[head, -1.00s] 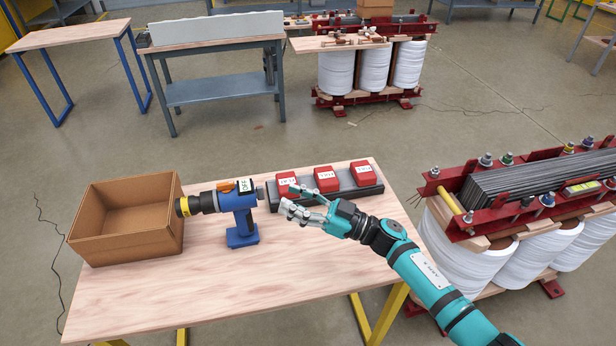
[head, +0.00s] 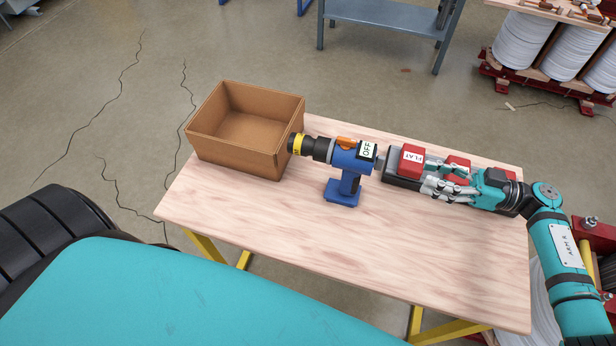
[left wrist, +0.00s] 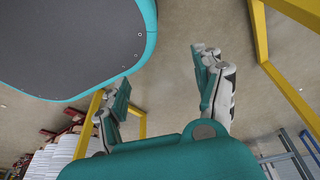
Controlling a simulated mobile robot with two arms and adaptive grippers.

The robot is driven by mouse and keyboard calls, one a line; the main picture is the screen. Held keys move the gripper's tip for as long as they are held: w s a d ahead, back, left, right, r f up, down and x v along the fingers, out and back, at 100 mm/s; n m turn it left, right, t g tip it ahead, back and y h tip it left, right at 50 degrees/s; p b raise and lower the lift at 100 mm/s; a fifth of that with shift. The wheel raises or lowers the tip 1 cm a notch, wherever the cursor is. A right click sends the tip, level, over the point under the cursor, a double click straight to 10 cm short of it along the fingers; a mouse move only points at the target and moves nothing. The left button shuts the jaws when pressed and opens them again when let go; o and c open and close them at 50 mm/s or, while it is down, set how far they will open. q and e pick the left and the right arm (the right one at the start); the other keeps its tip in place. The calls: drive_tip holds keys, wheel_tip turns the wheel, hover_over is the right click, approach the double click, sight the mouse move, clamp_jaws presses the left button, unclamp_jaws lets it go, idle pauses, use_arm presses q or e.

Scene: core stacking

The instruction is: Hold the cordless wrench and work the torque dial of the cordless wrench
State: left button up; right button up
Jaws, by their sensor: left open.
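The blue cordless wrench (head: 347,180) stands upright on its base on the wooden table (head: 300,230) in the head view. Its dark nose points left, with a yellow ring (head: 297,144) bearing dark marks at the end. An orange part sits on top, and a label at the rear reads OFF. I cannot tell for sure which part is the torque dial. My right gripper (head: 438,182) is open, right of the wrench and apart from it, in front of the red blocks. My left gripper (left wrist: 162,78) is open and empty over the floor in the left wrist view.
An open cardboard box (head: 235,158) stands just left of the wrench nose. A black rack (head: 402,183) holds red blocks (head: 411,158), one labelled FLAT, behind my right gripper. The table front is clear. Yellow table legs (left wrist: 262,35) show in the left wrist view.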

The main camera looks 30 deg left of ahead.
use_arm(q)
drive_tip(key=w+d+r+n+t+h, duration=0.1)
drive_tip(key=w+d+r+t+h, duration=0.3)
drive_tip(key=d+r, duration=0.6)
drive_tip(key=w+d+r+n+t+h, duration=0.1)
drive_tip(key=w+d+r+t+h, duration=0.15)
drive_tip(key=w+d+r, duration=0.75)
drive_tip(key=s+d+r+n+t+h, duration=0.1)
drive_tip(key=s+r+n, duration=0.1)
drive_tip(key=r, duration=0.7)
drive_tip(key=s+r+n+t, duration=0.1)
drive_tip(key=s+r+t, duration=0.15)
drive_tip(key=r, duration=0.55)
drive_tip(key=w+a+r+n+t+y, duration=0.2)
drive_tip(key=w+a+r+n+y, duration=0.4)
drive_tip(key=a+n, duration=0.3)
drive_tip(key=w+a+r+n+t+y, duration=0.3)
drive_tip(key=w+a+r+n+y, duration=0.25)
drive_tip(key=a+r+n, duration=0.25)
drive_tip(key=w+a, duration=0.3)
drive_tip(key=w, duration=1.3)
drive_tip(key=shift+f, duration=0.3)
drive_tip(key=shift+a, duration=0.1)
drive_tip(key=shift+c, duration=0.2)
clamp_jaws()
